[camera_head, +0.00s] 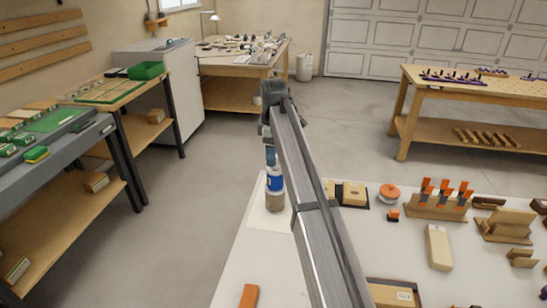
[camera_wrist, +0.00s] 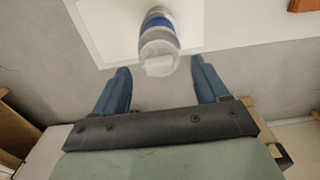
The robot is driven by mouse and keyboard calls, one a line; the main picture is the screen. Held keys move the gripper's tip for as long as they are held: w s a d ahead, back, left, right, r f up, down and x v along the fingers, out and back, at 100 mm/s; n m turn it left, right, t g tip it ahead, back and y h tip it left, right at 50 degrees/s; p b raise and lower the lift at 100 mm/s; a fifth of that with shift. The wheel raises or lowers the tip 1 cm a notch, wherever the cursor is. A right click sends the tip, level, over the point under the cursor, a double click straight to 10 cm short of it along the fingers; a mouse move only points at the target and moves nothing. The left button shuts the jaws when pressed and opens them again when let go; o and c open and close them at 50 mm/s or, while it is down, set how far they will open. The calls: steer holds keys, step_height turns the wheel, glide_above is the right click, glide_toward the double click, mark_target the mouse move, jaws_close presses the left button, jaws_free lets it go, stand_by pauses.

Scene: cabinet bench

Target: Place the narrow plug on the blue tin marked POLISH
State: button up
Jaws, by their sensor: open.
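A stack with a blue tin (camera_head: 275,184) stands on a white square at the left edge of the pale bench, above a tan base (camera_head: 275,204). In the wrist view the blue tin (camera_wrist: 157,20) shows with grey and clear-looking bands. A small whitish piece (camera_wrist: 158,67) sits on its top; it may be the narrow plug, but I cannot tell for sure. No lettering is readable. My gripper (camera_head: 270,156) is over the stack, pointing down. In the wrist view its blue fingers (camera_wrist: 161,72) are open, one on each side of the whitish piece, with visible gaps.
To the right on the bench are wooden blocks (camera_head: 353,193), a round orange-topped item (camera_head: 389,193), a rack with orange clips (camera_head: 437,205) and a pale wooden block (camera_head: 438,247). An orange block (camera_head: 249,296) lies at the front left. Bench space around the stack is mostly clear.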

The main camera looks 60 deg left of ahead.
step_height(320, 180, up, 10)
stand_by(0.4)
stand_by(0.4)
